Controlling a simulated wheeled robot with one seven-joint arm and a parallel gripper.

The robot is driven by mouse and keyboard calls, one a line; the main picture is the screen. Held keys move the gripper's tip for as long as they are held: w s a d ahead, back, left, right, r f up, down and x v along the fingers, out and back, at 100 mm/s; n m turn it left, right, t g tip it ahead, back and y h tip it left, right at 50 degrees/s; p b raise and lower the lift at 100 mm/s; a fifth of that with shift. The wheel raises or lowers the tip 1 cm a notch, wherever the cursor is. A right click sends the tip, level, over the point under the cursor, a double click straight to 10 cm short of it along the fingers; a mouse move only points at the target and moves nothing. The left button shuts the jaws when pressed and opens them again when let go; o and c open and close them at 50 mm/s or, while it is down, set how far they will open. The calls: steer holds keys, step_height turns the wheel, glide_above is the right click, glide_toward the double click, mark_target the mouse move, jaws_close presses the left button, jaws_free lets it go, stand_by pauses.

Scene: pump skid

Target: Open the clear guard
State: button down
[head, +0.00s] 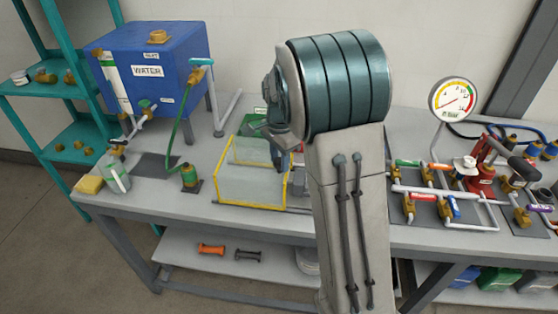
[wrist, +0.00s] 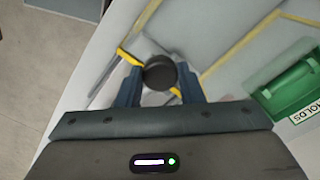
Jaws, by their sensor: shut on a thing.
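The clear guard (head: 243,187) is a see-through box with yellow edges on the bench, left of my arm in the head view. Its yellow edges (wrist: 251,40) also cross the wrist view. My gripper (wrist: 160,84) is shut on a dark round knob (wrist: 160,72), with one blue finger on each side of it. A yellow strip lies on both sides of the knob. In the head view my gripper (head: 283,160) is at the guard's right side, partly hidden by my arm. Whether the guard is lifted at all is hard to tell.
A green box (wrist: 298,90) with a partly readable label sits beside the guard. A blue water tank (head: 152,68) stands at the back left, with a green hose (head: 174,135) in front. Pipes and valves (head: 432,190) and a gauge (head: 453,99) crowd the right.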

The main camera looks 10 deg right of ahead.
steer(key=shift+w+a, duration=0.25)
steer(key=shift+a, duration=0.2)
steer(key=c, duration=1)
jaws_free()
steer(key=shift+r, duration=0.15)
step_height(320, 180, up, 14)
steer(key=shift+f+b, duration=0.2)
steer(key=shift+b, duration=0.25)
